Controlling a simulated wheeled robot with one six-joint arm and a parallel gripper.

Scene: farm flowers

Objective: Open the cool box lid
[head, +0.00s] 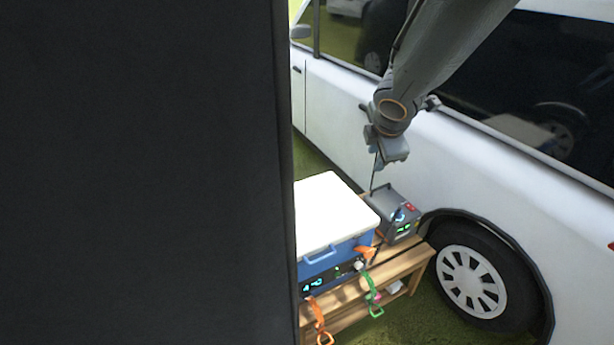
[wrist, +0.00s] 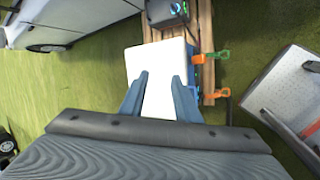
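The cool box (head: 337,258) is blue with a white lid (head: 328,208), and it stands on a wooden bench. The lid looks shut, and a blue handle is at its front edge. The left part of the box is hidden behind a large dark panel in the head view. In the wrist view the white lid (wrist: 161,72) lies beyond my fingers. My gripper (wrist: 160,82) is open, with its two blue-grey fingers apart and nothing between them. In the head view my gripper (head: 388,155) hangs above and behind the box, apart from it.
A grey device (head: 396,212) with a lit display stands on the wooden bench (head: 400,265) right of the box. Orange and green hand tools (head: 374,297) hang at the bench front. A white vehicle (head: 470,170) stands close behind. A grey cart-like object (wrist: 290,95) is at right.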

